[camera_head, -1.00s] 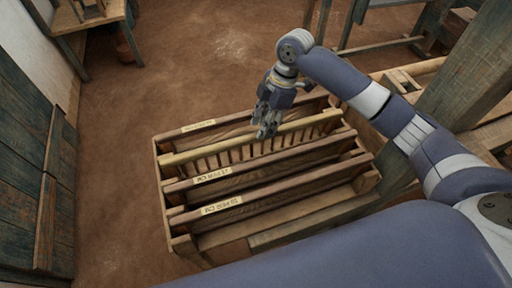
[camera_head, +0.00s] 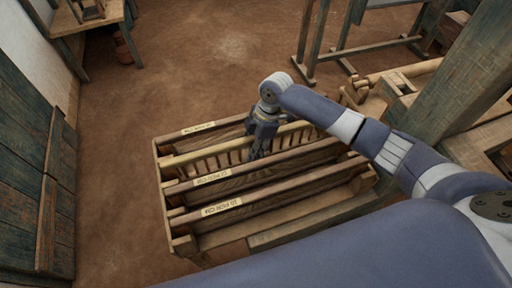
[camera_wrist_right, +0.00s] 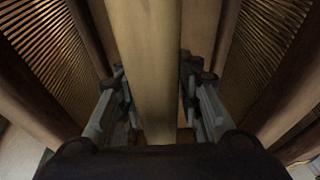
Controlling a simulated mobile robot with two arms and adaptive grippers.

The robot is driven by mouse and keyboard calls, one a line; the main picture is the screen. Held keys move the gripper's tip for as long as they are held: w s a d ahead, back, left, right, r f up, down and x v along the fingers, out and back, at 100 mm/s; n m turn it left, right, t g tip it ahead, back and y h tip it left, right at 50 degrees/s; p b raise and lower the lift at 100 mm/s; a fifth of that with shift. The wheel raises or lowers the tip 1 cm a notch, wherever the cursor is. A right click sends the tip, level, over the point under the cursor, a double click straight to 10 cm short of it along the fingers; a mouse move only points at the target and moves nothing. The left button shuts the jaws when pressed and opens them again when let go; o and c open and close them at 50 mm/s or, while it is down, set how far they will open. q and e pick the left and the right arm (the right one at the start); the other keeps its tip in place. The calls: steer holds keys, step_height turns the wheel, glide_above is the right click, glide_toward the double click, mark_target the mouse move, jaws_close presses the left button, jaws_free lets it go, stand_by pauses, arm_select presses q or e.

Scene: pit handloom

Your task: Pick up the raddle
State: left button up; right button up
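The raddle (camera_head: 205,150) is a pale wooden bar with a row of pegs below it. It lies lengthwise in a wooden rack (camera_head: 184,244), between darker slatted bars. My right gripper (camera_head: 259,151) is down at the raddle, right of its middle. In the right wrist view the raddle (camera_wrist_right: 157,60) runs between the two fingers of my right gripper (camera_wrist_right: 160,100), one on each side. The fingers stand apart, with narrow gaps seen beside the bar, so the gripper looks open around it. My left gripper is not in view.
Labelled dark bars, one in front (camera_head: 270,193) and one behind (camera_head: 205,130), flank the raddle closely. A thick wooden post (camera_head: 450,90) stands right of the rack. A green plank door (camera_head: 25,170) is at the left.

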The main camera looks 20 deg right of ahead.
jaws_close()
steer(key=shift+w+r, duration=0.1)
